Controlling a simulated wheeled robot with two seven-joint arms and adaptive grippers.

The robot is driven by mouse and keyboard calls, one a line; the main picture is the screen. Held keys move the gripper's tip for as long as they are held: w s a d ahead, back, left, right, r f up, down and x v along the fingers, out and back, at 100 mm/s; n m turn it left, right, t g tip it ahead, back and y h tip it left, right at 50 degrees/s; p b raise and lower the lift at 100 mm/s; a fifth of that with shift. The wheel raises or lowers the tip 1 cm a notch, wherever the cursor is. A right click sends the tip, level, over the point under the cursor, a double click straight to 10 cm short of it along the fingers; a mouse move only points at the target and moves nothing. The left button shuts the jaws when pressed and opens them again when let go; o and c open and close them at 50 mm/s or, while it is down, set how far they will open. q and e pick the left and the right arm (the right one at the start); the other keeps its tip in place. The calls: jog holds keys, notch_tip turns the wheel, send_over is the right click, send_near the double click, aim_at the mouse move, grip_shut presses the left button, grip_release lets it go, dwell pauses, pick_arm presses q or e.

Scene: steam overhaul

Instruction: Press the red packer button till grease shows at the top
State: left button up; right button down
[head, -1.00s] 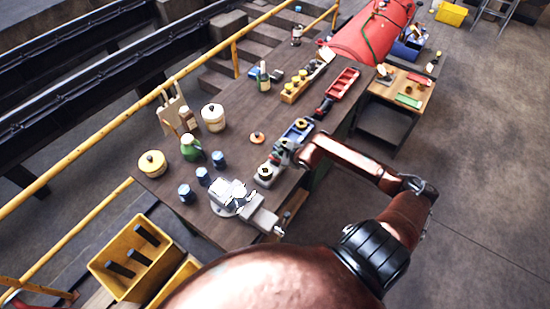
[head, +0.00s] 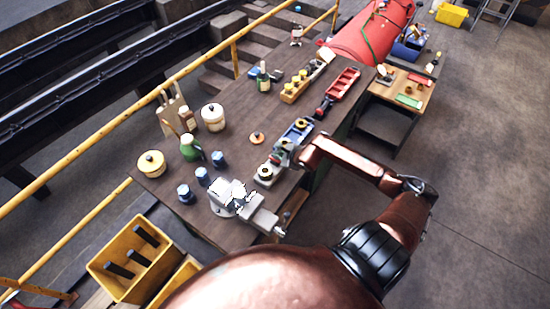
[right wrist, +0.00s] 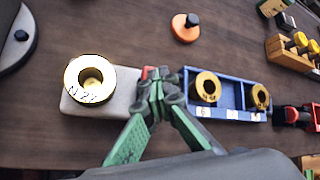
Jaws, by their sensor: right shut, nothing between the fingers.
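The bearing packer (right wrist: 75,104) is a pale grey block on the bench, with a brass ring (right wrist: 91,79) sitting on its left end. It also shows in the head view (head: 264,182). The ring's bore looks brownish; I cannot tell grease in it. The red button (right wrist: 149,72) is at the packer's right end, mostly hidden by my right gripper (right wrist: 156,82). That gripper is shut and empty, its green-linked fingers together over the button. I cannot tell whether they touch or press it. My left gripper is not in view.
A blue tray (right wrist: 231,96) with brass rings sits close right of the gripper. A grey vise (head: 238,198) stands at the bench's near end. An orange disc with a dark knob (right wrist: 185,28) lies behind. Blue tins and a green jug (head: 190,149) stand left.

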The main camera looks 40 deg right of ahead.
jog(key=shift+s+f+b, duration=0.1)
jog(key=shift+f+b, duration=0.4)
jog(key=shift+f, duration=0.25)
jog(key=shift+r, duration=0.15)
dwell(0.5)
jog(key=shift+d+r+p, duration=0.1)
jog(key=shift+r+p, duration=0.7)
jog(key=shift+r, duration=0.6)
jog(key=shift+r+p, duration=1.35)
jog(key=shift+r, duration=1.2)
